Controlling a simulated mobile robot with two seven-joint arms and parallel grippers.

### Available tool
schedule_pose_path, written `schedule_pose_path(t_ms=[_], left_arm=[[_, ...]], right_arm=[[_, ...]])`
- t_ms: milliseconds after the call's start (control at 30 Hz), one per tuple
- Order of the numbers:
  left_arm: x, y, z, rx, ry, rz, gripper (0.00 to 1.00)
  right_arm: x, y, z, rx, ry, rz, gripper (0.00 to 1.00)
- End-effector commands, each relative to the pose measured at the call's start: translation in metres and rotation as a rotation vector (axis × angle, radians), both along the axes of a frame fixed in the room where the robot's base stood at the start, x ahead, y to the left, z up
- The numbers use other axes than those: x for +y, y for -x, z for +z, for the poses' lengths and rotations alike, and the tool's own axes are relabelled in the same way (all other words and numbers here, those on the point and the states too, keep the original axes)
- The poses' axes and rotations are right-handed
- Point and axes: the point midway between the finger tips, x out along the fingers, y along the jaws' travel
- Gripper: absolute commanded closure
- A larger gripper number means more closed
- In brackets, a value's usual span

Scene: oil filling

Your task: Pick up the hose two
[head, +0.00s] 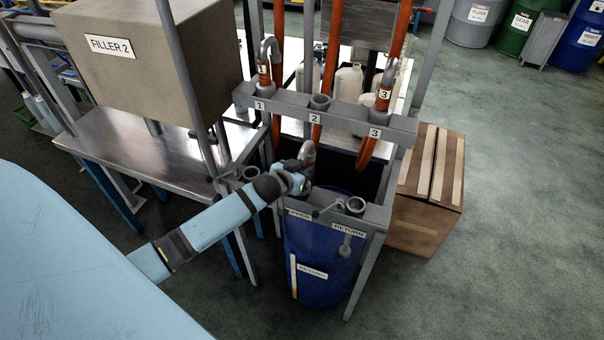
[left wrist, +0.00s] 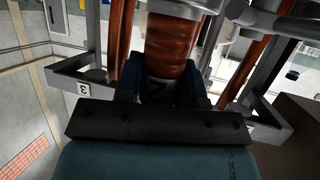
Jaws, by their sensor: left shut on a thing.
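Hose two is an orange hose with a grey curved metal nozzle (head: 307,151). It hangs below the numbered rack (head: 345,118), out of the ring marked 2 (head: 320,103), which looks empty. My left gripper (head: 299,178) is shut on this hose, just above the front bar of the frame. My right gripper is out of view.
A cardboard box (head: 424,190) is at the right. The Filler 2 cabinet (head: 150,65) and metal table (head: 140,158) are at the left. Floor at the right is clear.

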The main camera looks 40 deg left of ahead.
Motion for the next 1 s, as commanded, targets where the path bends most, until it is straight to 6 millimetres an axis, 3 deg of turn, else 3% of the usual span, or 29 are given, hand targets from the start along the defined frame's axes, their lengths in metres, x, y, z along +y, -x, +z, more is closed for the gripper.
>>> schedule_pose_path(t_ms=[267,700,1000], left_arm=[[0.0,-0.001,0.043,-0.007,0.001,-0.001,1.0],[0.0,-0.001,0.154,-0.008,-0.001,0.0,1.0],[0.0,0.0,0.191,-0.003,0.0,-0.001,1.0]], right_arm=[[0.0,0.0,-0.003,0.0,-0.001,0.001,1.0],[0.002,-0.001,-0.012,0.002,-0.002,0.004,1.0],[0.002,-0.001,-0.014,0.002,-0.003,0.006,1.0]])
